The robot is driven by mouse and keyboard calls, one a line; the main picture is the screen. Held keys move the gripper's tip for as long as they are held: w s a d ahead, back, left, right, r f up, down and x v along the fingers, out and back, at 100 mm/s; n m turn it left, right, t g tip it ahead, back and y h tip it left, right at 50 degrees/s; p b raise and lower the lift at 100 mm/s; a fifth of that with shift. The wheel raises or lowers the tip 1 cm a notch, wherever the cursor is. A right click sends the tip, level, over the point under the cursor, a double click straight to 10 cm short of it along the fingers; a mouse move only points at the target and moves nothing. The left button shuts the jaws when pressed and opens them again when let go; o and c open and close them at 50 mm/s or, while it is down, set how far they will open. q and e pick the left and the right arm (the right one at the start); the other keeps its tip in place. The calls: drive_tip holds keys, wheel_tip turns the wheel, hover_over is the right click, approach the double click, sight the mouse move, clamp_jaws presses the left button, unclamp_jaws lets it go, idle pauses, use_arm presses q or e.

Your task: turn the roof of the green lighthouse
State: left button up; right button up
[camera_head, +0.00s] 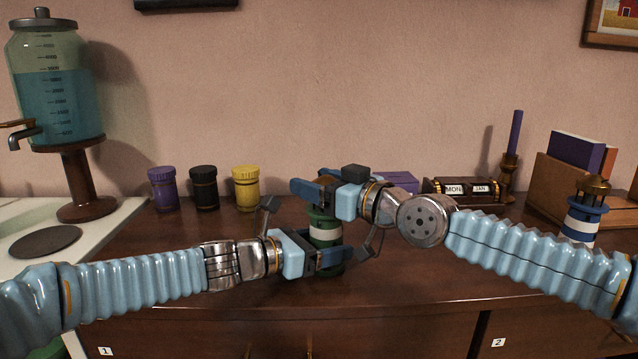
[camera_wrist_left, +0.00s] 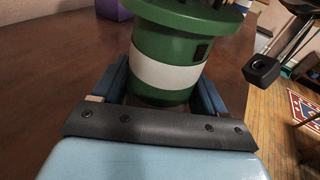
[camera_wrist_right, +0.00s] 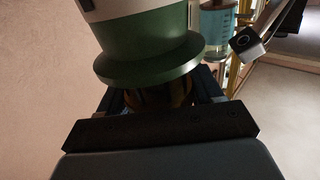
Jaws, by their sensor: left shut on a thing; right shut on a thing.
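The green lighthouse (camera_head: 325,232), green with a white band, stands upright on the wooden cabinet top at the middle of the head view. My left gripper (camera_head: 322,261) is shut on its lower body; the left wrist view shows the green and white body (camera_wrist_left: 168,75) between the fingers. My right gripper (camera_head: 318,188) is above the left one, shut on the roof. In the right wrist view the brassy roof (camera_wrist_right: 158,97) sits between the fingers, beside the green gallery rim (camera_wrist_right: 150,62). In the head view my right gripper hides the roof.
A blue lighthouse (camera_head: 583,222) stands at the right by a book holder. Purple (camera_head: 163,189), black (camera_head: 204,188) and yellow (camera_head: 245,188) jars stand behind my left arm. A calendar block (camera_head: 465,190) and a candlestick (camera_head: 509,172) stand behind my right arm. A water dispenser (camera_head: 60,90) is at far left.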

drive_tip(key=shift+f+m+t+h, duration=0.1)
drive_tip(key=shift+m+t+h, duration=0.4)
drive_tip(key=shift+h, duration=0.1)
drive_tip(key=o, duration=1)
drive_tip(key=shift+d, duration=0.1)
drive_tip(key=shift+s+d, duration=0.4)
drive_tip(key=shift+d, duration=0.05)
drive_tip(key=shift+v, duration=5.45)
drive_tip(key=shift+s+a, duration=0.1)
